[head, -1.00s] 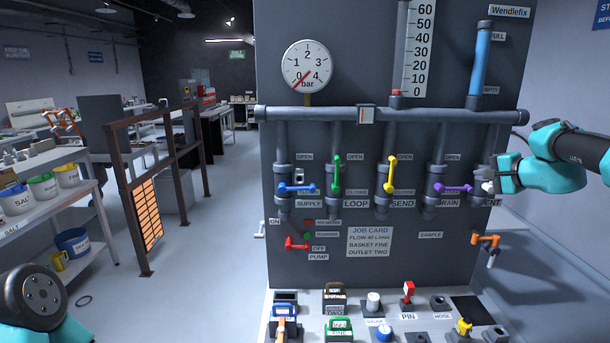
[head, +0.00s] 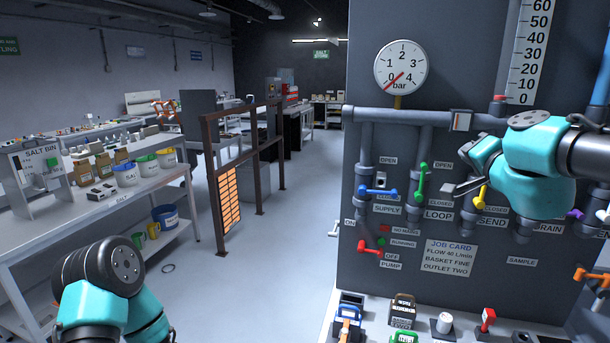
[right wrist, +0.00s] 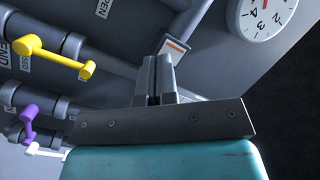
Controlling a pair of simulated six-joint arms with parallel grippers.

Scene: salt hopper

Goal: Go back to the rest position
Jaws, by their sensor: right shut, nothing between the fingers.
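My right gripper (head: 452,190) is shut and empty, in front of the panel between the green LOOP handle (head: 422,182) and the yellow SEND handle (head: 480,197). In the right wrist view its fingers (right wrist: 158,78) are together with nothing between them. The yellow handle (right wrist: 55,58), purple handle (right wrist: 28,120) and white handle (right wrist: 45,151) lie left of the fingers there, clear of them. My left arm shows at the lower left of the head view, but its gripper is not in view.
The blue SUPPLY handle (head: 378,191) and red PUMP lever (head: 370,248) are on the panel. Pipes and the gauge (head: 400,67) stand out from it. A bench with several coloured items lies below. Shelves with tubs (head: 125,174) stand at left. Open floor (head: 270,260) lies between.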

